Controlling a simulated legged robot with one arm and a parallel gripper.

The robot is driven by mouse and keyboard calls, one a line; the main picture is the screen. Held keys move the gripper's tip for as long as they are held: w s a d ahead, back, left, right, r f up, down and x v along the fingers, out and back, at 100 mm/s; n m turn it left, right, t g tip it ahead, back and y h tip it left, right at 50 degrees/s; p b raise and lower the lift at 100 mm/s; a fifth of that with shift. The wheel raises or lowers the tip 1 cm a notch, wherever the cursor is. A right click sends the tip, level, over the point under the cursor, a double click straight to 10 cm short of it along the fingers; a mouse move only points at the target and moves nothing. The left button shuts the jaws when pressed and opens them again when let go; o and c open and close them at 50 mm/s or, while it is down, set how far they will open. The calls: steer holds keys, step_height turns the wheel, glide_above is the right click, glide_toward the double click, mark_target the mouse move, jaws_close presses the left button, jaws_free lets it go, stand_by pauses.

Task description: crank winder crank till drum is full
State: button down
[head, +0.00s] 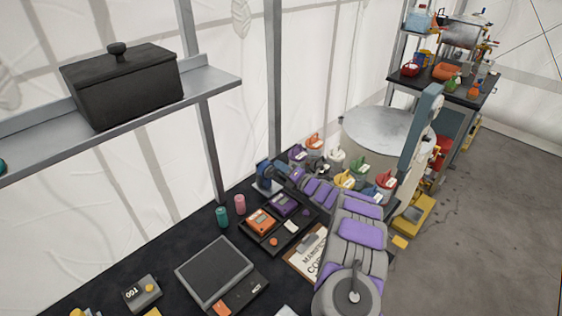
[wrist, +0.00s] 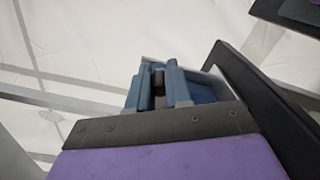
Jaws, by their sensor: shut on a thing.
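The winder (head: 263,172) is a small blue device at the back edge of the black table, by the tent wall, in the head view. Its blue frame (wrist: 150,88) shows in the wrist view, with a dark round part between two blue uprights. My gripper (head: 279,173) reaches it from the right and is shut at the winder's near side, on its crank. The crank itself is mostly hidden behind my gripper's purple and black finger parts in the wrist view. How full the drum is cannot be told.
Teal and pink spools (head: 239,203), a black tray (head: 262,228) with orange and purple boxes, a clipboard (head: 306,252) and a flat grey device (head: 215,270) lie nearby. Several colored-lid containers (head: 337,160) stand behind my arm.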

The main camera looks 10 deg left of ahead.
steer(key=f+m+p, duration=0.1)
steer(key=m+p, duration=0.1)
steer(key=shift+s+f+m, duration=0.1)
steer(key=shift+f+m, duration=0.1)
steer(key=shift+m, duration=0.1)
steer(key=shift+a+f+m+p, duration=0.1)
steer(key=shift+f+m+p, duration=0.2)
steer(key=shift+m+p, duration=0.4)
steer(key=shift+f+m+p, duration=0.3)
steer(key=shift+m+p, duration=0.1)
steer(key=shift+m, duration=0.6)
steer(key=c, duration=1.1)
jaws_free()
steer(key=shift+r, duration=0.15)
steer(key=shift+o, duration=0.2)
